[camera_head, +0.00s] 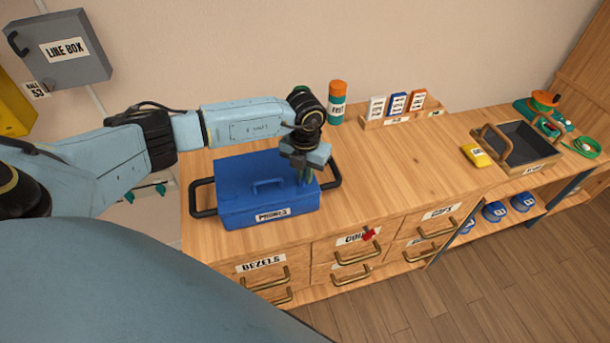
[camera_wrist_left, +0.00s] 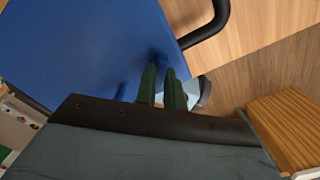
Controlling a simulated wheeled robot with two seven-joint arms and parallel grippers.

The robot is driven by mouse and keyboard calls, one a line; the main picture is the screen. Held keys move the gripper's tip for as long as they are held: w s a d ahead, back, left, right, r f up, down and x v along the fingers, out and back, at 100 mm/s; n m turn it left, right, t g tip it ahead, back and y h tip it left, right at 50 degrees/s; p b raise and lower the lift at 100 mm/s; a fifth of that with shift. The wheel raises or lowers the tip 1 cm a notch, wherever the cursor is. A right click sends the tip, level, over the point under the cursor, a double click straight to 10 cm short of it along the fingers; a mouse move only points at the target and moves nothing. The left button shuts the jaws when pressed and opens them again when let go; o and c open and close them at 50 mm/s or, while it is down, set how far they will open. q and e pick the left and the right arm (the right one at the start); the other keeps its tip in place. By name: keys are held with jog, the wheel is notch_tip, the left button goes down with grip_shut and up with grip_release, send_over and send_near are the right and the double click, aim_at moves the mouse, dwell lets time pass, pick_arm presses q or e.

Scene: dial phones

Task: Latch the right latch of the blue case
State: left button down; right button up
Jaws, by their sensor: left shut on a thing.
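The blue case (camera_head: 262,205) labelled "PHONES" sits with its lid down on the wooden counter, black handles at both ends. My left gripper (camera_head: 304,178) points down over the right part of the case. In the left wrist view, the green fingers (camera_wrist_left: 163,88) are close together at the edge of the blue case (camera_wrist_left: 90,45), beside a small blue piece there. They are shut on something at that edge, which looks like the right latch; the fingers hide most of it. Whether the latch is fastened cannot be told. My right gripper does not show.
Drawers with brass handles (camera_head: 356,256) lie below the counter's front edge, with a red item (camera_head: 370,234) on one. An orange-capped can (camera_head: 337,102) and a card rack (camera_head: 398,114) stand behind. A dark tray (camera_head: 515,146) is far right. The counter right of the case is clear.

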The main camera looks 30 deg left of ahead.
pick_arm(q)
jog(key=m+b, duration=0.2)
jog(key=m, duration=0.3)
jog(key=shift+b, duration=0.3)
jog(key=shift+m+b, duration=0.9)
jog(key=shift+m, duration=1.2)
jog(key=c, duration=1.5)
grip_release()
jog(key=shift+r, duration=0.15)
notch_tip(320, 180, up, 13)
jog(key=shift+r, duration=0.1)
